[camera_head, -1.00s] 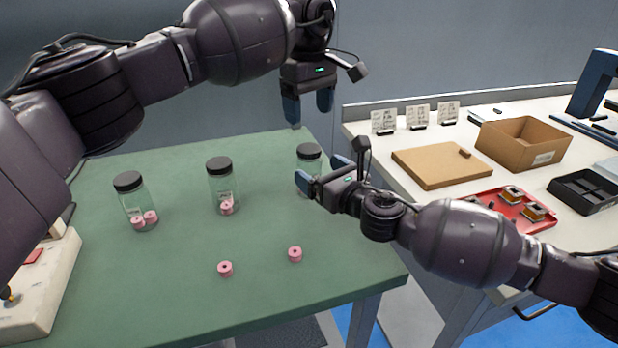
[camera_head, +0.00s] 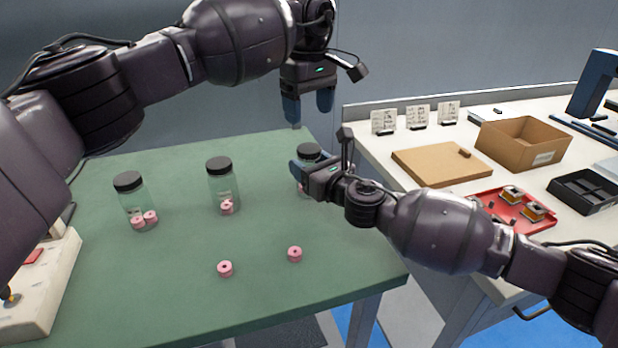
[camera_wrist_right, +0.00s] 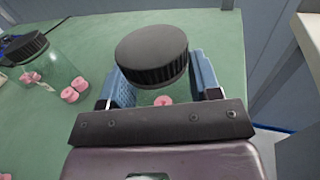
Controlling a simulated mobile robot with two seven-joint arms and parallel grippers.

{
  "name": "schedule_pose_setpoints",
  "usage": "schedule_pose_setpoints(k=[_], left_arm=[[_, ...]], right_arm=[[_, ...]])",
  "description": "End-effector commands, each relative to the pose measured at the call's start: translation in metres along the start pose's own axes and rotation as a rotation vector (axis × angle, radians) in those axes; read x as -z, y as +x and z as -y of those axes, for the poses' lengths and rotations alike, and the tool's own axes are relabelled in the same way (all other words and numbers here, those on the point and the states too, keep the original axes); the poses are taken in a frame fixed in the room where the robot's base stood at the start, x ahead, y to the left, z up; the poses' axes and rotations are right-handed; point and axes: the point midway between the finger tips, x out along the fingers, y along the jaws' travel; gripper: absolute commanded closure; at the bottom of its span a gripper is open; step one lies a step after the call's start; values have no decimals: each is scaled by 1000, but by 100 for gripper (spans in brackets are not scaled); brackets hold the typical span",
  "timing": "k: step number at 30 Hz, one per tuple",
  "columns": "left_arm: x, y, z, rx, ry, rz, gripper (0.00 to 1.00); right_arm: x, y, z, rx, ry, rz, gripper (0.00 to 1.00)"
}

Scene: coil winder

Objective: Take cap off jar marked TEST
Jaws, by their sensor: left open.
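Three clear jars with black caps stand upright on the green table: a left jar (camera_head: 141,212), a middle jar (camera_head: 223,190) and a right jar (camera_head: 300,189). My right gripper (camera_head: 316,172) is at the right jar. In the right wrist view its blue fingers (camera_wrist_right: 160,85) stand on either side of this jar, below its black cap (camera_wrist_right: 152,55); I cannot tell whether they touch the glass. My left gripper (camera_head: 309,107) is open and empty, above and behind the right jar.
Two pink spools, a nearer one (camera_head: 225,268) and another (camera_head: 295,253), lie on the green table (camera_head: 180,300). The white bench at right holds a cardboard box (camera_head: 525,143), a red tray (camera_head: 487,209) and a black bin (camera_head: 585,192). The table's front middle is mostly clear.

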Motion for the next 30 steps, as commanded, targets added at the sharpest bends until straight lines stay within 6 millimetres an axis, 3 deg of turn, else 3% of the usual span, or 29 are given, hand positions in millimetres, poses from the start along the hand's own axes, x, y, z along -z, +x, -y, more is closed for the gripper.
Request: schedule_pose_setpoints(k=[1,6,7,12,23,30], left_arm=[[0,0,0,0,0,0,27],[0,0,0,0,0,0,27],[0,0,0,0,0,0,27],[0,0,0,0,0,0,27],[-1,-5,0,-3,0,-4,27],[-5,-39,4,-27,0,-31,27]], right_arm=[[0,0,0,0,0,0,60],[0,0,0,0,0,0,85],[0,0,0,0,0,0,38],[0,0,0,0,0,0,13],[-1,-4,0,1,-1,0,13],[-6,-31,0,1,-3,4,13]])
